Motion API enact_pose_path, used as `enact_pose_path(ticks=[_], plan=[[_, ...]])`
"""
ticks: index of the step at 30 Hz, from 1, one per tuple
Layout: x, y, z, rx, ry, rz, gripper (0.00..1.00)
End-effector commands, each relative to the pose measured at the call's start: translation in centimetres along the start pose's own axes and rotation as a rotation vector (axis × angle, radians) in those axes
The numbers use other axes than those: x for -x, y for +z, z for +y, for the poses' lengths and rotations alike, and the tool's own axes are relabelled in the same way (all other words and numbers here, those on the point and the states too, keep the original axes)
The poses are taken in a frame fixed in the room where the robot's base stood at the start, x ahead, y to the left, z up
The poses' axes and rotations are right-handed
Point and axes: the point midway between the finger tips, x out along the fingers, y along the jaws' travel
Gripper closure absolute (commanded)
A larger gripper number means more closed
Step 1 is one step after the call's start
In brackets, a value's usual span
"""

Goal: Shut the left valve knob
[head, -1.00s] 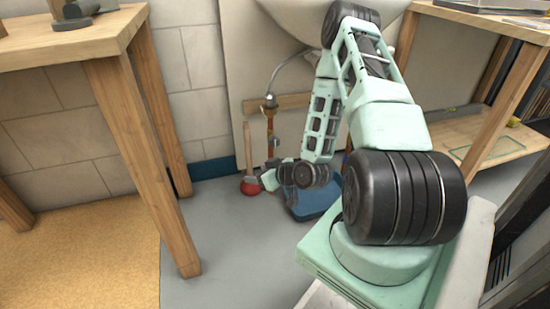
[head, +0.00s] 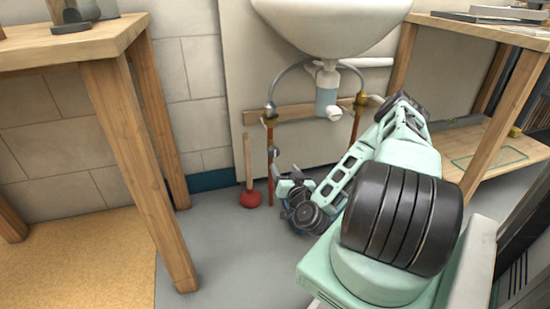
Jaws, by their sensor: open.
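The left valve (head: 269,110) is a small metal fitting on top of the left copper pipe (head: 270,135), under the sink. Its knob is too small to make out clearly. The right valve (head: 360,99) is a brass-coloured fitting on the right copper pipe (head: 355,125). My gripper (head: 279,180) is low beside the left pipe, below the left valve and apart from it. It is open, and I see nothing held in it. My wrist partly covers the fingers.
A white sink (head: 335,30) hangs above, with a drain trap (head: 327,90) between the pipes. A red plunger (head: 250,198) stands on the floor left of my gripper. Wooden benches stand at left (head: 125,130) and right (head: 495,90). Grey floor (head: 225,250) is clear in front.

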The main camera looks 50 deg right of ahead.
Motion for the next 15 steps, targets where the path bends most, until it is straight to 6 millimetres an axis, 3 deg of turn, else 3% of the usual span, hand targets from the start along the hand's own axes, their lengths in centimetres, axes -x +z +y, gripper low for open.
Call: enact_pose_path(ticks=[9,15], plan=[[-6.7,0.4,0.2,0.001,0.0,0.003,0.41],[-9.6,0.3,0.1,0.002,0.001,0.0,0.41]])
